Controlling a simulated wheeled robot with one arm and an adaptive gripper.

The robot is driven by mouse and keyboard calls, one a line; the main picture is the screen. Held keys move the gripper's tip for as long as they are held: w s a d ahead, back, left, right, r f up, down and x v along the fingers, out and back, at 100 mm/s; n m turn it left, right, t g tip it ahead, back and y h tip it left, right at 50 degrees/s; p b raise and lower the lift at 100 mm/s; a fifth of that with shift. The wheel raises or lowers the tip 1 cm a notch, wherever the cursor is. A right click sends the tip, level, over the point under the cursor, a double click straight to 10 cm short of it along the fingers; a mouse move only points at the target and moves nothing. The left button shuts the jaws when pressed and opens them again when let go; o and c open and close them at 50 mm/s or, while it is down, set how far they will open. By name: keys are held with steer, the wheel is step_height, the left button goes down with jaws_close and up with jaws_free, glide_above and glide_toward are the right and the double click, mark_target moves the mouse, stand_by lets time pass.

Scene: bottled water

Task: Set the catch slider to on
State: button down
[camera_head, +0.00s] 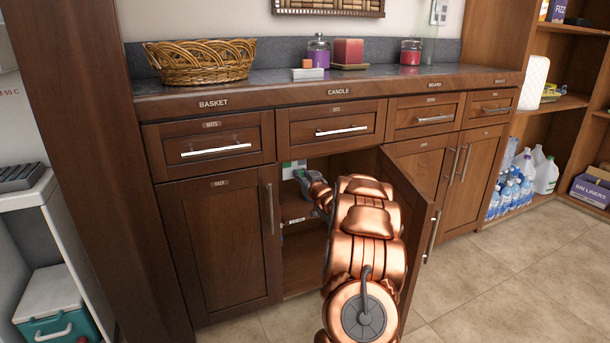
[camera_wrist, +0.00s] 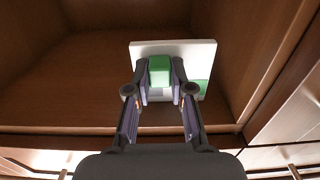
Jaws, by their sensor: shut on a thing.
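The catch slider is a green block (camera_wrist: 160,70) on a white plate (camera_wrist: 200,52) inside the open cabinet. My gripper (camera_wrist: 161,82) is shut on the green slider, with one finger on each side of it in the wrist view. A flat green patch (camera_wrist: 203,87) shows at the plate's lower right. In the head view the white and green plate (camera_head: 289,170) is small, and my gripper (camera_head: 303,178) partly covers it. Any markings beside the slider are too small to read.
The open cabinet door (camera_head: 415,225) stands just right of my arm. The closed door (camera_head: 221,240) is to the left, with drawers above. The countertop holds a basket (camera_head: 200,62) and a red candle (camera_head: 348,51). Floor tiles at the lower right are clear.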

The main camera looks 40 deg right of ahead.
mark_target(286, 174)
steer(key=shift+w+a+p, duration=0.1)
steer(key=shift+w+a, duration=0.15)
steer(key=shift+a, duration=0.45)
steer(key=shift+w+a+p, duration=0.15)
steer(key=shift+w+a, duration=0.15)
steer(key=shift+a, duration=0.45)
steer(key=shift+w+a+p, duration=0.1)
steer(key=shift+w+a, duration=0.15)
steer(key=shift+a, duration=0.45)
steer(key=c, duration=1)
jaws_free()
steer(key=shift+a, duration=0.1)
steer(key=shift+c, duration=0.2)
steer(key=shift+o, duration=0.2)
steer(key=shift+s+r, duration=0.1)
steer(key=shift+s, duration=0.35)
steer(key=v, duration=1.1)
